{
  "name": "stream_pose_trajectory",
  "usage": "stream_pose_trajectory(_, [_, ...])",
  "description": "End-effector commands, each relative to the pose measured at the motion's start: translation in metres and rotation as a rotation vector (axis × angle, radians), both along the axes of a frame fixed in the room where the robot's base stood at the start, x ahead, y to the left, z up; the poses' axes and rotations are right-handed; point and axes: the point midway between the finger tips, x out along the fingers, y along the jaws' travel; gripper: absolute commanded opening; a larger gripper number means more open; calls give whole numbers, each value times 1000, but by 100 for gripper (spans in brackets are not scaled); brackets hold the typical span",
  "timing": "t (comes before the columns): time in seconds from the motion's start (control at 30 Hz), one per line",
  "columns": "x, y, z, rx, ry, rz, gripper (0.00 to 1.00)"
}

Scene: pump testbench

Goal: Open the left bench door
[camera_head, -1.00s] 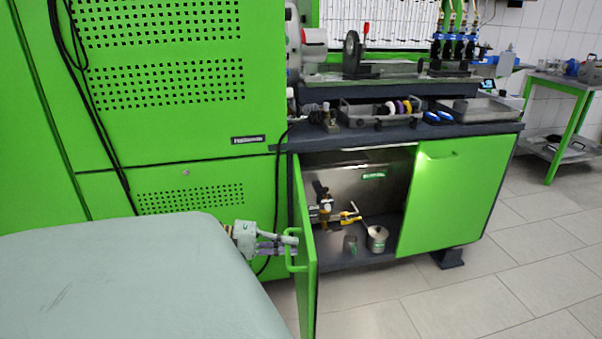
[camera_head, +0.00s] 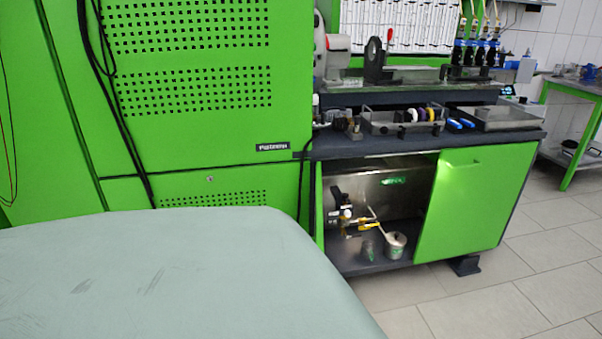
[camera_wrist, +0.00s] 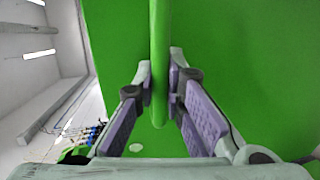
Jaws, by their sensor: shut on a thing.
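The left bench door (camera_wrist: 240,70) fills much of the wrist view as a green panel. Its green bar handle (camera_wrist: 160,40) runs down between the fingers of my gripper (camera_wrist: 160,88), which is shut on it. In the head view the left side of the bench cupboard (camera_head: 370,228) stands open. My gripper, the handle and most of the left door are hidden there behind my own pale body.
The right bench door (camera_head: 480,200) is closed. Inside the cupboard are a metal cup (camera_head: 395,245) and yellow-handled fittings (camera_head: 362,228). Dark cables (camera_head: 305,180) hang by the green cabinet (camera_head: 200,110). The tiled floor (camera_head: 480,305) at the right is clear.

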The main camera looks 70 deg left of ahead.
Motion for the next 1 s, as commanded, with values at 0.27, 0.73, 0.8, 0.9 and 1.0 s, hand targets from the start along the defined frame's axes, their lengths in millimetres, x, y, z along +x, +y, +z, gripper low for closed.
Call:
stream_pose_trajectory(0.27, [1, 2, 1, 4, -1, 5, 12])
stream_pose_trajectory(0.73, [0, 0, 0, 1, -1, 2, 31])
stream_pose_trajectory(0.8, [0, 0, 0, 1, 0, 1, 31])
stream_pose_trajectory(0.9, [0, 1, 2, 2, 0, 3, 31])
stream_pose_trajectory(1.0, [-1, 2, 9, 5, 1, 5, 31])
